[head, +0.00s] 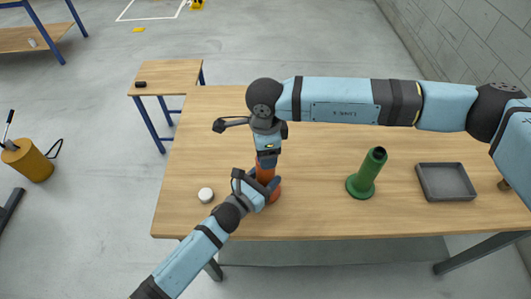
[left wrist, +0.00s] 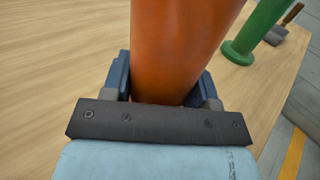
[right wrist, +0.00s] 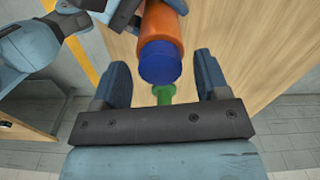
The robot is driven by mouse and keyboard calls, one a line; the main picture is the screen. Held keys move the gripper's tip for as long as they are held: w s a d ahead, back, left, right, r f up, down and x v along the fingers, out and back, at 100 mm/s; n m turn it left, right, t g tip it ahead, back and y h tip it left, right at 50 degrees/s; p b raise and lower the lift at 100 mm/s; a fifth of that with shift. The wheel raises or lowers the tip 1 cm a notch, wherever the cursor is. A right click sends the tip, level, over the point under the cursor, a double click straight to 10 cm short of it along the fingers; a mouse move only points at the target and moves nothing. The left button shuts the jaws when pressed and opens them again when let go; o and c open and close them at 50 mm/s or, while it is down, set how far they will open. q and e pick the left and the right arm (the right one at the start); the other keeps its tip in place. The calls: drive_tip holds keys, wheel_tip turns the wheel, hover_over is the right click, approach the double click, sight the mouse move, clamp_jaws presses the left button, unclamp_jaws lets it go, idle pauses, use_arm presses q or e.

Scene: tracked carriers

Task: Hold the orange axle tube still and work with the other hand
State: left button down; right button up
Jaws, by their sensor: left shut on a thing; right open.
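The orange axle tube (head: 265,173) stands upright on the table, left of the middle. My left gripper (head: 257,184) is shut around its lower part; the left wrist view shows the orange wall (left wrist: 185,45) between both fingers (left wrist: 160,85). My right gripper (head: 268,153) is directly above the tube, pointing down. In the right wrist view it is open (right wrist: 162,66), with the tube's blue end (right wrist: 160,62) between and slightly beyond the fingertips. I cannot tell whether they touch it. A green part (right wrist: 164,94) shows there too, partly hidden.
A green tube with a round foot (head: 366,174) stands to the right. A grey tray (head: 446,182) lies farther right. A white round piece (head: 206,195) lies left of my left gripper. A small side table (head: 165,76) is at the back left. The table's middle back is clear.

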drive_tip(key=m, duration=0.7)
drive_tip(key=shift+m, duration=0.3)
drive_tip(key=m, duration=0.6)
drive_tip(key=c, duration=0.8)
drive_tip(key=n, duration=0.9)
